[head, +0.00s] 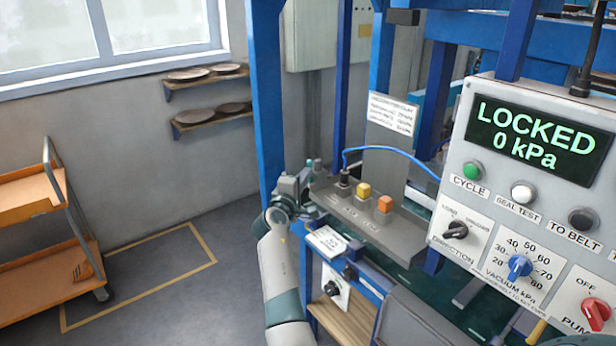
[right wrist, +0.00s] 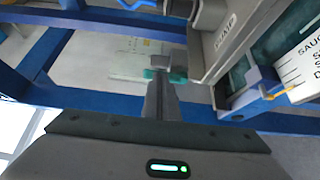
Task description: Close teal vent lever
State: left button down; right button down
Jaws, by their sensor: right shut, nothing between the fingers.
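My right gripper (head: 304,178) is at this left end of the box, close to the teal piece. Its fingers (right wrist: 161,88) are shut with nothing between them. They overlap the teal bar in the picture, and I cannot tell whether they touch it. My left gripper is out of view.
The grey box (head: 400,238) carries yellow and orange buttons. The control panel (head: 452,182) at right reads LOCKED, 0 kPa. A blue post (head: 267,100) stands close behind my right gripper. Floor at left is clear beside an orange-shelved cart (head: 75,255).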

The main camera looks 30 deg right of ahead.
jog(key=shift+w, duration=0.1)
jog(key=shift+r, duration=0.15)
dwell(0.4)
jog(key=shift+w+n+p, duration=0.1)
jog(key=shift+n+p, duration=0.2)
